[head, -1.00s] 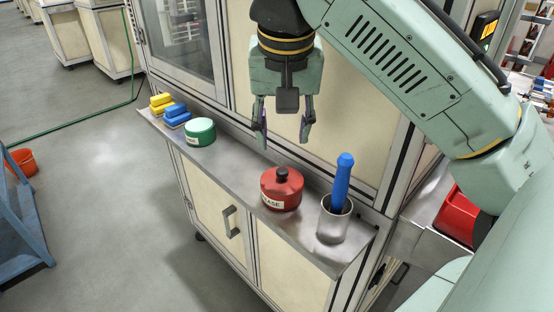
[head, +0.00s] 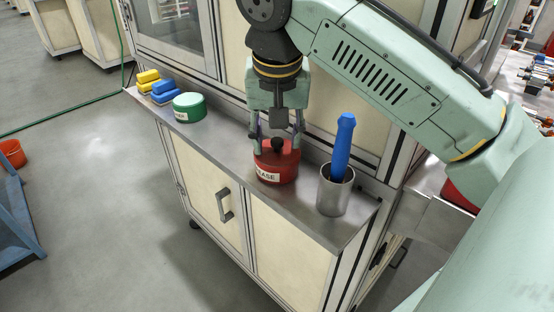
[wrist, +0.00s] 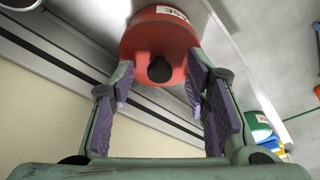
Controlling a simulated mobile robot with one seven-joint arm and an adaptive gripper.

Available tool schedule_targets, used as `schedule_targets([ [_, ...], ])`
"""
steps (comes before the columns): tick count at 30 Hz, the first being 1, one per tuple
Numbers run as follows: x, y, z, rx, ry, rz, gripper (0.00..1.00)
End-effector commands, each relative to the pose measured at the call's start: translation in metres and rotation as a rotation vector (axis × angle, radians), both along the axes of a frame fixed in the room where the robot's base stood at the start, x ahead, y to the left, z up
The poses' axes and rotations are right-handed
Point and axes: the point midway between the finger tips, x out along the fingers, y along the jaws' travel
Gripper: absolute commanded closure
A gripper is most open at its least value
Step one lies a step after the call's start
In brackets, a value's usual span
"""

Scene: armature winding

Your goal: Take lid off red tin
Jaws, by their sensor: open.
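The red tin (head: 276,168) stands on the metal shelf, with a white label on its front ending in "ASE". Its red lid carries a black knob, which shows in the wrist view (wrist: 159,69). My gripper (head: 277,145) is open and points down at the lid, its fingers on either side of the knob in the head view. In the wrist view the purple-padded fingers (wrist: 160,90) are apart, with the tin (wrist: 155,38) beyond their tips and the knob between them. I cannot tell whether the fingertips touch the lid.
A metal cup (head: 335,192) with a blue-handled tool (head: 343,145) stands close to the right of the tin. A green tin (head: 189,107) and yellow and blue blocks (head: 162,90) sit farther left. The shelf's front edge is near, and a cabinet wall rises behind.

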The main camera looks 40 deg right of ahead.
Motion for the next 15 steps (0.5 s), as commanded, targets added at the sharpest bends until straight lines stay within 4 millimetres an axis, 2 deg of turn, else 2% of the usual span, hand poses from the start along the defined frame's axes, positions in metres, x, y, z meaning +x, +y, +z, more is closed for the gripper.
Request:
schedule_targets([
  [8, 0.0009, -0.0009, -0.003, 0.0, 0.0, 0.0, 0.57],
  [15, 0.0008, -0.0008, -0.003, 0.001, -0.001, 0.0, 0.72],
])
